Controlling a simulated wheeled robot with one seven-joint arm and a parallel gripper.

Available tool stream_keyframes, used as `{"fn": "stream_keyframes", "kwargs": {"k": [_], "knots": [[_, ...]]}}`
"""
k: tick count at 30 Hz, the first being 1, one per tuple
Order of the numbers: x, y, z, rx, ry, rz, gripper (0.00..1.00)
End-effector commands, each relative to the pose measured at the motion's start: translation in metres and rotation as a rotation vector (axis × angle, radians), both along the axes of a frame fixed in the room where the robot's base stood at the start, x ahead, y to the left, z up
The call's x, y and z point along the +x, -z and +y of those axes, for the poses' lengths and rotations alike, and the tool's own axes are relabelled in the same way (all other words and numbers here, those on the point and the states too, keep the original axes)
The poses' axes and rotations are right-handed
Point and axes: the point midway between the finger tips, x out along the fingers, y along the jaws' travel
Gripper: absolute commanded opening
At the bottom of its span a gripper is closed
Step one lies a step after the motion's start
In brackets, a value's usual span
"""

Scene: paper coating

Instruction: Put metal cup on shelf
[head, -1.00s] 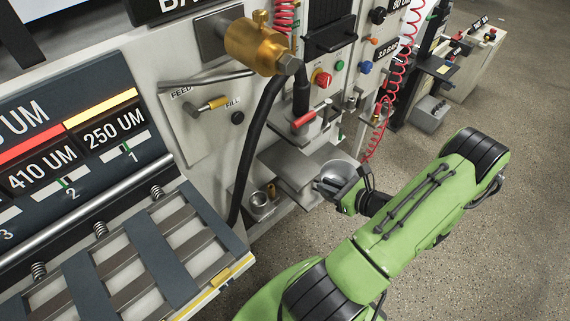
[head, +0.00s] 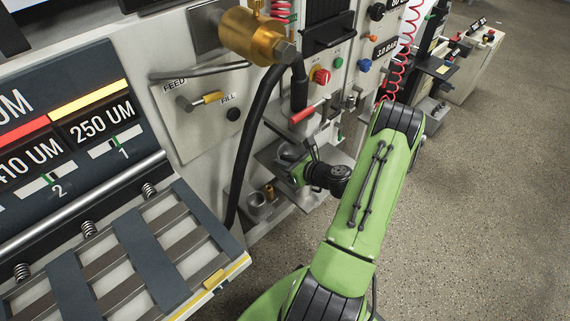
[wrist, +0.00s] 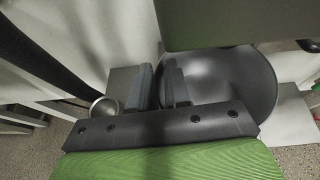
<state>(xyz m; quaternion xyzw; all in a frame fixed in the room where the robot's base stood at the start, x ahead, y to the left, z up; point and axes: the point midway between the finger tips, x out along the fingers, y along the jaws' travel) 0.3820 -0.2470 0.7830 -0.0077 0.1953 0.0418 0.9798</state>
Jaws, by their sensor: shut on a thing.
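The metal cup (head: 287,151) is a grey, round, wide-mouthed vessel at the machine's front, partly hidden by my gripper (head: 299,168) in the head view. In the wrist view the cup (wrist: 228,82) is large on the right, with its open mouth showing. My gripper (wrist: 160,85) is shut on the cup's wall at its left side. A metal shelf (head: 338,158) shows beside and behind the gripper; I cannot tell whether the cup touches it. A lower shelf (head: 238,196) lies below and to the left.
A small metal cup-like ring (head: 258,203) and a brass piece (head: 270,190) stand on the lower shelf. A red-handled lever (head: 305,114) and a black hose (head: 250,140) are close to the gripper. A slatted rack (head: 120,250) fills the lower left.

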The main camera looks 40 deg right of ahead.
Motion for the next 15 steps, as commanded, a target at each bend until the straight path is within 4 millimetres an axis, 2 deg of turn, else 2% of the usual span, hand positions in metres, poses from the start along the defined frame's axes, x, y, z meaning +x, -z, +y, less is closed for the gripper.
{"fn": "stream_keyframes", "kwargs": {"k": [1,2,7,15], "knots": [[-0.0008,0.0,-0.0003,0.0,0.001,0.004,0.0],[-0.001,0.0001,-0.0003,0.0,0.001,0.004,0.2],[-0.0011,-0.0004,-0.0003,0.0,0.001,0.004,0.44],[-0.002,-0.0012,-0.0006,0.0,0.001,0.003,0.44]]}}
